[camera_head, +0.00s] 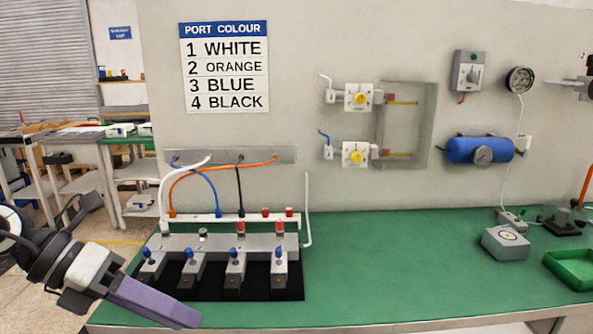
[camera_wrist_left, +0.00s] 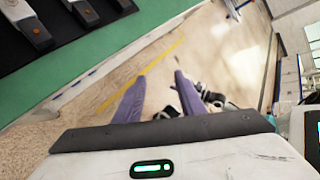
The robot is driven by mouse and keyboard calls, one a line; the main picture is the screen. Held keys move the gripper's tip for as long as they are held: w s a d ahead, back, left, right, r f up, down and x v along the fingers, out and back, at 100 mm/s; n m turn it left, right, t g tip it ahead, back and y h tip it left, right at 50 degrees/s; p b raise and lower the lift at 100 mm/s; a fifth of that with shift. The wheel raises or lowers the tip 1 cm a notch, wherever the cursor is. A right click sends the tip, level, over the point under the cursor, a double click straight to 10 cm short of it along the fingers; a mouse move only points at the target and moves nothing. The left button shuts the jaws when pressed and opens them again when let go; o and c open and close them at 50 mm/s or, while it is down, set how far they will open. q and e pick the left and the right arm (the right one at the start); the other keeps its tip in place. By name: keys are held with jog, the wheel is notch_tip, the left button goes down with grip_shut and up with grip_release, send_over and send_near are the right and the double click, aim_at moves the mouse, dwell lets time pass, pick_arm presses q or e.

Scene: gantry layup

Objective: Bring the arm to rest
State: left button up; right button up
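My left gripper (camera_head: 186,314) comes in from the left, low in the head view, in front of the bench's front left corner. Its purple fingers point down and to the right, and they overlap the lower left of the black mat in the picture. In the left wrist view the two purple fingers (camera_wrist_left: 160,80) stand apart with nothing between them, with the floor behind. The gripper is open and empty. My right gripper is in neither view.
The green bench top (camera_head: 400,270) is clear in the middle. A grey valve manifold (camera_head: 215,243) with blue-topped units stands on the black mat (camera_head: 210,291) near the left gripper. A grey box (camera_head: 506,243) and a green tray (camera_head: 572,268) are at the right.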

pick_arm(q)
jog(key=w+d+f+n+t+h, duration=0.1)
jog(key=w+d+n+t+h, duration=0.2)
jog(key=d+n+t+h, duration=0.8)
jog(key=s+a+f+n+y, duration=0.1)
jog(key=a+f+n+y, duration=0.2)
jog(key=f+n+y, duration=0.3)
jog(key=s+a+f+n+t+y, duration=0.1)
jog(key=a+f+n+y, duration=0.1)
jog(key=f+n+y, duration=0.5)
jog(key=s+a+f+n+y, duration=0.1)
jog(key=a+f+n+y, duration=0.2)
jog(key=f+n, duration=0.55)
jog(key=s+d+f+n+g+y, duration=0.1)
jog(key=s+f+n+g, duration=0.4)
jog(key=s+f, duration=0.9)
notch_tip(320, 180, down, 2)
jog(key=shift+s+d+f+g+y, duration=0.2)
jog(key=shift+s+d+g+y, duration=0.15)
jog(key=shift+g, duration=0.25)
